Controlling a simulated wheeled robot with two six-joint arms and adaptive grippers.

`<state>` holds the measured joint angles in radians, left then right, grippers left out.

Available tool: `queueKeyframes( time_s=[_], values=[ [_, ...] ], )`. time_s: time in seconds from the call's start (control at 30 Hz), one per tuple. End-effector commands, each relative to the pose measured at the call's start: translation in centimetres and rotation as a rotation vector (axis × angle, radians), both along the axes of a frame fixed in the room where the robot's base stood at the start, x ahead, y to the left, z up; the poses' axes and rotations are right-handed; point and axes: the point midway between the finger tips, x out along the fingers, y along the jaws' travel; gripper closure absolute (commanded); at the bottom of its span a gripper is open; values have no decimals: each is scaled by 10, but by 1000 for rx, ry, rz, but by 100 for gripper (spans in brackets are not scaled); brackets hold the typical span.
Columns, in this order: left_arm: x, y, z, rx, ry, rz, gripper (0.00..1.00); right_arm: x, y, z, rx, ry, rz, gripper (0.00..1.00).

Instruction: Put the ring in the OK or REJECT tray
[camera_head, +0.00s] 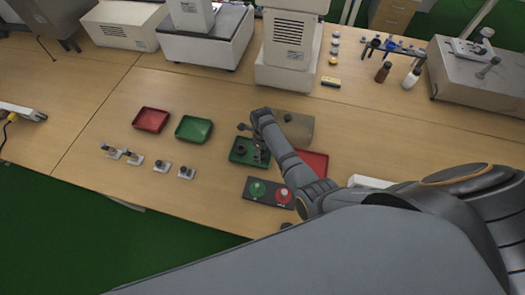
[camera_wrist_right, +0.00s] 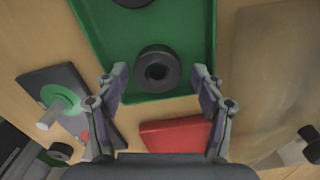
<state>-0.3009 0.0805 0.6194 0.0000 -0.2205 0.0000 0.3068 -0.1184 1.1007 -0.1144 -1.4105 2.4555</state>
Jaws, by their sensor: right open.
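A dark ring (camera_wrist_right: 158,71) with a round hole lies in a green tray (camera_wrist_right: 201,35) in the right wrist view. A second dark round piece (camera_wrist_right: 133,2) is cut off at the top edge. My right gripper (camera_wrist_right: 159,78) is open, its fingers either side of the near ring in the picture; I cannot tell the height gap. In the head view this green tray (camera_head: 236,161) is partly behind my right gripper (camera_head: 259,155). A red tray (camera_head: 316,161) lies right of it, partly behind my arm; it also shows in the wrist view (camera_wrist_right: 175,134). My left gripper is out of view.
A tan block (camera_head: 297,124) stands behind. Another red tray (camera_head: 150,119) and green tray (camera_head: 194,129) lie left. Small fixtures (camera_head: 161,166) line the front.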

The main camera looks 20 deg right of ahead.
Motion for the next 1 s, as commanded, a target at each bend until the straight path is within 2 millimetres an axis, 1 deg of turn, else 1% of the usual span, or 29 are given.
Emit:
queueKeyframes(
  time_s=[0.07, 0.13, 0.17, 0.27, 0.5, 0.63, 0.7, 0.8, 1.0],
  values=[
    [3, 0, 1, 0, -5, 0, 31, 0, 0, 1, 0, 0, 0, 31],
    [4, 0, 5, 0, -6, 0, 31, 0, 0, 8, 1, -1, 0, 31],
    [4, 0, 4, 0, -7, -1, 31, 1, 0, 10, 1, -2, 0, 31],
    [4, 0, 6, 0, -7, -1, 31, 1, 0, 30, 0, -5, 0, 31],
    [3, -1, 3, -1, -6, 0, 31, 1, 1, 88, 1, -4, 0, 31],
    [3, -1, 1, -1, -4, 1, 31, 1, 0, 110, 1, -4, 0, 31],
    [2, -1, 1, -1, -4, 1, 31, 1, 0, 118, -1, -2, 1, 31],
    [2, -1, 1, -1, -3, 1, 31, 0, 0, 124, 0, 0, 1, 31],
    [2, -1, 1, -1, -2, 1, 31, 0, 0, 125, 0, 0, 1, 31]
  ],
)
